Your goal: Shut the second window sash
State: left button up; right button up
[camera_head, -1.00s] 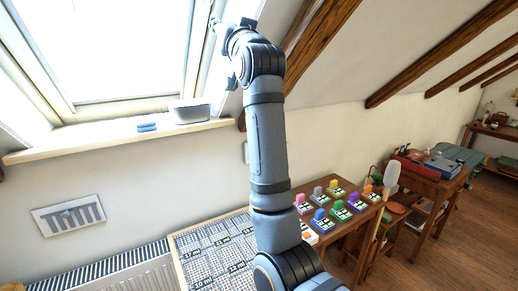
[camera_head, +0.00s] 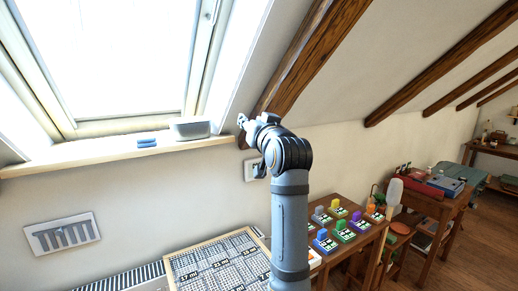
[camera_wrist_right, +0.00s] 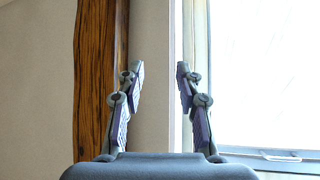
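A slanted roof window with a pale sash (camera_head: 150,122) fills the upper left of the head view, above a wooden sill. Its right side rail carries a small fitting (camera_head: 209,14). I cannot tell whether this sash is fully shut. My right gripper (camera_head: 243,121) is right of the window, beside the base of a dark beam, apart from the sash. In the right wrist view the gripper (camera_wrist_right: 159,70) is open, with nothing between its fingers. The pale window frame (camera_wrist_right: 194,40) and a grey handle (camera_wrist_right: 278,157) show to the right there. My left gripper is out of view.
A grey box (camera_head: 190,128) and blue items (camera_head: 147,142) lie on the sill (camera_head: 60,163). The dark beam (camera_head: 310,55) rises close to the gripper. Below are a gridded board (camera_head: 215,262) and a table with several coloured blocks (camera_head: 345,232).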

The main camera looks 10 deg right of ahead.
notch_tip(320, 180, down, 7)
jog(key=d+g, duration=0.1)
jog(key=shift+d+f+h, duration=0.15)
jog(key=shift+d+h, duration=0.25)
jog(key=shift+w, duration=0.1)
